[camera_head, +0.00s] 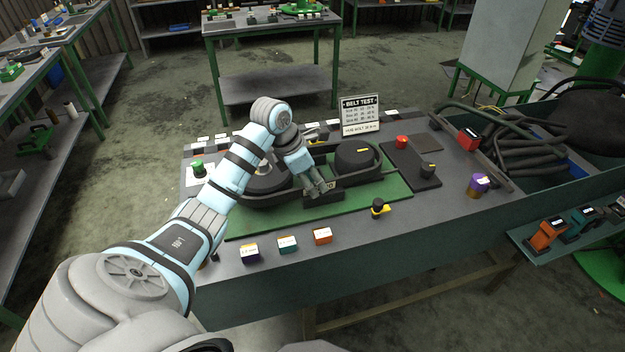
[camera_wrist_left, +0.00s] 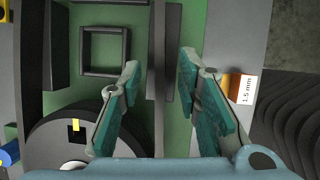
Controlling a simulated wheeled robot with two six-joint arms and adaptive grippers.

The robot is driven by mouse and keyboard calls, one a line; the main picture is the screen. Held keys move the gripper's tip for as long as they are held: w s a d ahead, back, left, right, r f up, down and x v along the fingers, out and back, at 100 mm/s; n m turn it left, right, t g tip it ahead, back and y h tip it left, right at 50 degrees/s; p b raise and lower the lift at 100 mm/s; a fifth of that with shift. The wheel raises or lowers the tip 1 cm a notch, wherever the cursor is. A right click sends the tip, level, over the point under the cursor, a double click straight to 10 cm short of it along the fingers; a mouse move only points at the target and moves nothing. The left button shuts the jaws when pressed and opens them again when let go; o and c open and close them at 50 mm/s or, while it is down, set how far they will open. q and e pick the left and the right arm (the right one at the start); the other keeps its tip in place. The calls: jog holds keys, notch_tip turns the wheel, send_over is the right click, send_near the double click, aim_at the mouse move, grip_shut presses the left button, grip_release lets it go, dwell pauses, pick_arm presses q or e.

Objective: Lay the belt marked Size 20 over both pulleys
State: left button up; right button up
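The left pulley (camera_head: 262,180) is a dark wheel on the green board, partly hidden by my left arm. The right pulley (camera_head: 355,157) is a dark wheel with a yellow mark. A wheel with a yellow mark also shows at lower left in the left wrist view (camera_wrist_left: 68,138). My left gripper (camera_head: 322,187) is low over the board, between and in front of the pulleys. Black belt-like loops (camera_head: 500,145) lie heaped at the far right; I cannot read Size 20 on any. My right gripper is out of view.
A dark rail (camera_wrist_left: 157,60) and a square black frame (camera_wrist_left: 103,50) are on the board below the gripper. A "BELT TEST" sign (camera_head: 359,115) stands behind. Small labelled blocks (camera_head: 288,244), a yellow-black knob (camera_head: 378,208) and a purple-yellow cylinder (camera_head: 478,185) stand along the front.

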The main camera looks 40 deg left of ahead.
pick_arm(q)
jog(key=v, duration=1.2)
